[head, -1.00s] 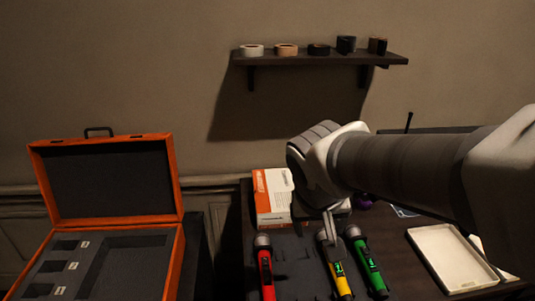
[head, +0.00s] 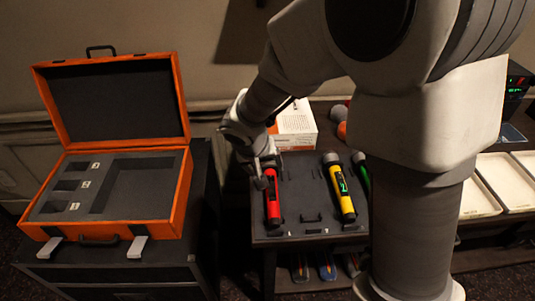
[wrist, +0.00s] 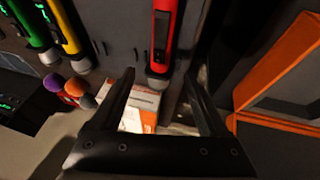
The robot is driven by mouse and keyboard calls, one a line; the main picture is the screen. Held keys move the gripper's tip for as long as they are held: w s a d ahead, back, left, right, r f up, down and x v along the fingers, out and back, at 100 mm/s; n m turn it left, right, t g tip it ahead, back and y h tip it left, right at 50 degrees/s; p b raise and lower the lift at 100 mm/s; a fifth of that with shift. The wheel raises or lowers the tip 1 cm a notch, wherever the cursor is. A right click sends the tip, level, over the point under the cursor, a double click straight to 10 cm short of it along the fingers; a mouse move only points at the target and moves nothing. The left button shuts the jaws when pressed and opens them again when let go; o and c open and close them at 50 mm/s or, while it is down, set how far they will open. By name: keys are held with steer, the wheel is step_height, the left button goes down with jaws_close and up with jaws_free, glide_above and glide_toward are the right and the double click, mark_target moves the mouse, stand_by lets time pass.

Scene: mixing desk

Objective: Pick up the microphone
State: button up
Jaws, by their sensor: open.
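Three microphones lie side by side on a dark foam tray (head: 307,190) on the desk. The red microphone (head: 273,207) is at the left, the yellow one (head: 343,190) in the middle, and the green one (head: 363,172) is partly hidden by my arm. My gripper (head: 262,172) is open over the head end of the red microphone. In the wrist view, the red microphone (wrist: 164,40) lies ahead of and between the open fingers (wrist: 165,95), nothing held. The yellow (wrist: 70,28) and green (wrist: 32,20) microphones are off to the left there.
An open orange case (head: 165,205) with foam cutouts stands on a dark cabinet at the left. A white and orange box (head: 298,125) is behind the tray. White trays (head: 478,200) lie at the right. Coloured balls or foam covers (wrist: 80,88) lie near the box.

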mark_target(269, 179)
steer(key=x, duration=0.5)
steer(key=s+b+x, duration=0.1)
steer(key=x, duration=0.1)
steer(key=shift+w+f, duration=0.1)
steer(key=shift+f, duration=0.15)
steer(key=shift+w+d+f+b, duration=0.1)
steer(key=shift+w+f+b, duration=0.25)
steer(key=shift+f, duration=0.1)
steer(key=shift+s, duration=0.1)
jaws_close()
